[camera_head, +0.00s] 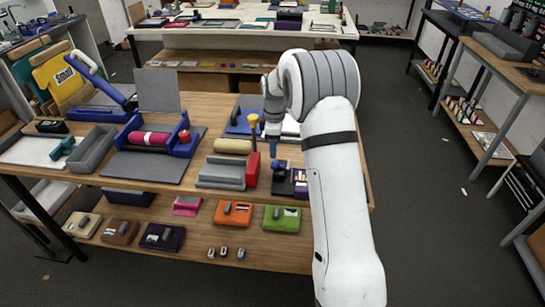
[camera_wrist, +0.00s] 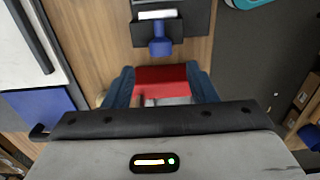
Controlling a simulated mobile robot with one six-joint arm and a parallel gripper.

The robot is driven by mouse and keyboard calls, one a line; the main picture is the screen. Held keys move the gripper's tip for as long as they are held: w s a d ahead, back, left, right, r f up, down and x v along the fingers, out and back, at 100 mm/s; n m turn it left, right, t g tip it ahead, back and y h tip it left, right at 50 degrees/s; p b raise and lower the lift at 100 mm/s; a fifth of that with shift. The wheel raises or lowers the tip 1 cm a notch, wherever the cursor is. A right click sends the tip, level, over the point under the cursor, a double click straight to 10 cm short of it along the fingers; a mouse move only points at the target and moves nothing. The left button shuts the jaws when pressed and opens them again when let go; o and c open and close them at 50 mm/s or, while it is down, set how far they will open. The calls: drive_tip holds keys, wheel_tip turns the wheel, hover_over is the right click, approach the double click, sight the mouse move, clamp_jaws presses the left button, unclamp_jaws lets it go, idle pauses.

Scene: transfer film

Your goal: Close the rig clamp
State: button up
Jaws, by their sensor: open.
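I cannot tell for sure which part is the rig clamp. A red upright block with a yellow knob (camera_head: 253,168) stands at the right end of a grey tray on the bench. My gripper (camera_head: 272,148) points down just right of it, above the bench. In the wrist view my gripper (camera_wrist: 162,88) is open, its two blue fingers spread. A red block (camera_wrist: 165,76) shows between and beyond the fingers; I cannot tell whether they touch it.
A grey tray (camera_head: 220,174) and a beige roll (camera_head: 233,146) lie left. My arm hides the bench's right end.

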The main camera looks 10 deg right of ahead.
sight(274, 161)
wheel_tip(274, 161, down, 7)
drive_tip(key=shift+f+p, duration=0.15)
drive_tip(key=shift+p, duration=0.8)
drive_tip(key=shift+a, duration=0.1)
drive_tip(key=c, duration=1)
drive_tip(key=shift+o, duration=0.2)
